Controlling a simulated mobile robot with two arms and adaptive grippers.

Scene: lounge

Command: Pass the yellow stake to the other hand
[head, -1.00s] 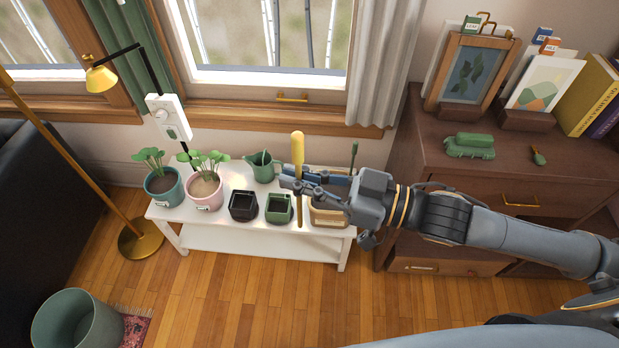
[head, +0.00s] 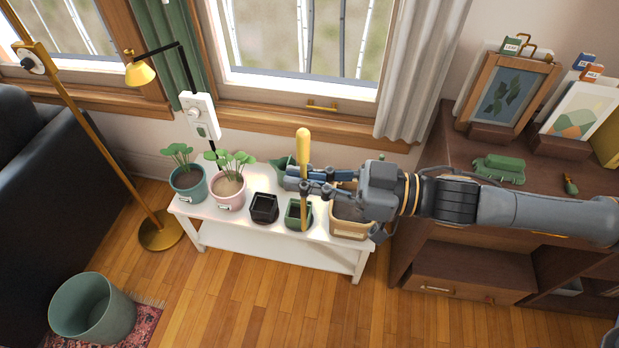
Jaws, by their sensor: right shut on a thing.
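The yellow stake (head: 303,147) stands about upright in the head view, with a thick rounded top and a thin shaft below. My right gripper (head: 304,183) comes in from the right and is shut on the shaft, just below the thick part. The stake's lower shaft passes in front of a green square pot (head: 292,213); I cannot tell how far above or in front of the pot its tip is. My left gripper is not in view.
A white bench (head: 260,239) holds a teal potted plant (head: 188,184), a pink potted plant (head: 227,192), a black pot (head: 264,208), a partly hidden green watering can (head: 281,166) and a tan box (head: 350,228). A dark wood cabinet (head: 470,255) stands right; a floor lamp (head: 105,150) left.

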